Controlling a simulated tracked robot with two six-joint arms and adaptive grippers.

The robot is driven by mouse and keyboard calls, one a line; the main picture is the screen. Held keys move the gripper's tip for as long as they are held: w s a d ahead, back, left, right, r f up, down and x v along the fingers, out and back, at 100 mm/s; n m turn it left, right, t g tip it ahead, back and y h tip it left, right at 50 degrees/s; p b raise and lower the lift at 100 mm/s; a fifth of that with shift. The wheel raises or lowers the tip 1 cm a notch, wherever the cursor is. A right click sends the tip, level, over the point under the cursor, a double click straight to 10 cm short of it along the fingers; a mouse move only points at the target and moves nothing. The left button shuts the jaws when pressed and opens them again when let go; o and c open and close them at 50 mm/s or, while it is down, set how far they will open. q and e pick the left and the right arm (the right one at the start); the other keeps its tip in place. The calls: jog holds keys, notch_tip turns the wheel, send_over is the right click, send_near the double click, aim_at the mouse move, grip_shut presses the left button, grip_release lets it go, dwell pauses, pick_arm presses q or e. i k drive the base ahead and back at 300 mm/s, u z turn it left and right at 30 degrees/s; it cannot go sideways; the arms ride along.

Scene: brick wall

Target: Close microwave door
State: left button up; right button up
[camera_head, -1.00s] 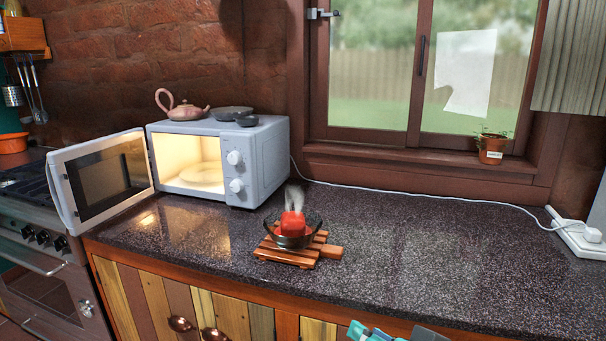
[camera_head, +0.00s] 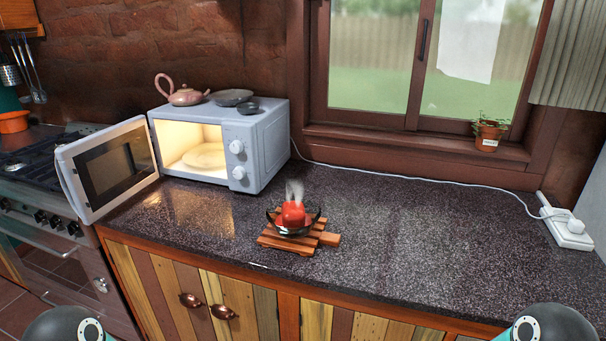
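The white microwave (camera_head: 265,150) stands on the dark speckled counter against the brick wall, its lit inside and round plate (camera_head: 205,155) visible. Its door (camera_head: 108,168) is swung wide open to the left, with its free edge near the stove. Neither of my grippers is in view. Only rounded dark parts of my arms show at the bottom left and bottom right edges, well below and apart from the door.
A steaming pan (camera_head: 291,218) with a red block sits on a wooden trivet (camera_head: 325,239) in front of the microwave. A pink teapot (camera_head: 184,96) and grey dishes (camera_head: 232,97) stand on top. A white cord runs to a power strip (camera_head: 566,230). The right counter is mostly clear.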

aim_at(114, 172)
jog(key=u, duration=0.1)
jog(key=k, duration=0.5)
jog(key=z, duration=0.4)
jog(key=i, duration=0.15)
jog(key=u, duration=2.6)
jog(key=i, duration=3.9)
jog(key=z, duration=0.2)
